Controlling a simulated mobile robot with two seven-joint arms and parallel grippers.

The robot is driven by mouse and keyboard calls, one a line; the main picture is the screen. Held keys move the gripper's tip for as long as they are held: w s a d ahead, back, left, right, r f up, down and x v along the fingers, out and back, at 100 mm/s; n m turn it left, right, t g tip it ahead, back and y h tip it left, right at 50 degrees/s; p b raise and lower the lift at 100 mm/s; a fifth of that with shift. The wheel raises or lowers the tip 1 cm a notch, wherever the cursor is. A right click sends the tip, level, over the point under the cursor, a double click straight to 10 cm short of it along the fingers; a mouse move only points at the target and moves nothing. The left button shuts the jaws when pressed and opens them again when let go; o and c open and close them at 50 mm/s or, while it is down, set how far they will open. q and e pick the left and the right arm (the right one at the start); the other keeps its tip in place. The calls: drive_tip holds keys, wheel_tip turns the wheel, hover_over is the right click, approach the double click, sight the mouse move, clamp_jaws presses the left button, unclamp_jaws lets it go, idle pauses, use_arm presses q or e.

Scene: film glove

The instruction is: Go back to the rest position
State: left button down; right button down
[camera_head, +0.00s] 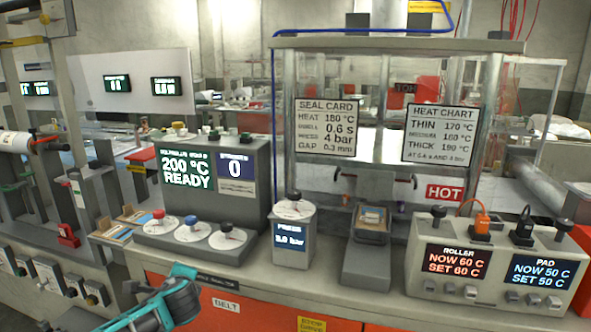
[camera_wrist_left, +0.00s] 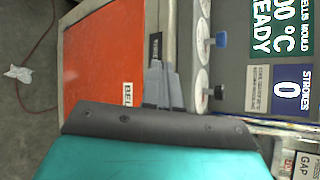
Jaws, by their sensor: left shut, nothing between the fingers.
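My left gripper (camera_head: 184,271) shows low in the head view, its teal arm coming in from the bottom left. It is in front of the bench edge, below the row of dials. In the left wrist view its grey fingers (camera_wrist_left: 158,84) are together with nothing between them. My right gripper is not in either view.
The control box (camera_head: 200,160) reads 200 °C READY, with dials (camera_head: 188,232) in front. A pressure unit (camera_head: 292,228) and a ROLLER/PAD box (camera_head: 492,262) stand along the bench to the right. A HOT sign (camera_head: 444,193) hangs behind. Open floor (camera_wrist_left: 25,100) shows beside the orange panel.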

use_arm(q)
drive_tip(key=s+a+r+y, duration=0.1)
drive_tip(key=a+y, duration=0.1)
drive_tip(key=a, duration=0.7)
drive_tip(key=s+d+f+n+g+h, duration=0.2)
drive_tip(key=s+d+f+n+h, duration=0.35)
drive_tip(key=s+f, duration=0.8)
drive_tip(key=s+d+f+n+h, duration=0.1)
drive_tip(key=s+n+h, duration=0.15)
drive_tip(key=s, duration=0.65)
drive_tip(key=s+d+f+n+h, duration=0.1)
drive_tip(key=s+d+n, duration=0.15)
drive_tip(key=s, duration=0.75)
drive_tip(key=d+n+t, duration=0.1)
drive_tip(key=d+n, duration=0.5)
drive_tip(key=d, duration=0.3)
drive_tip(key=shift+d+r+t, duration=0.2)
drive_tip(key=shift+d+t, duration=0.05)
drive_tip(key=shift+t, duration=0.05)
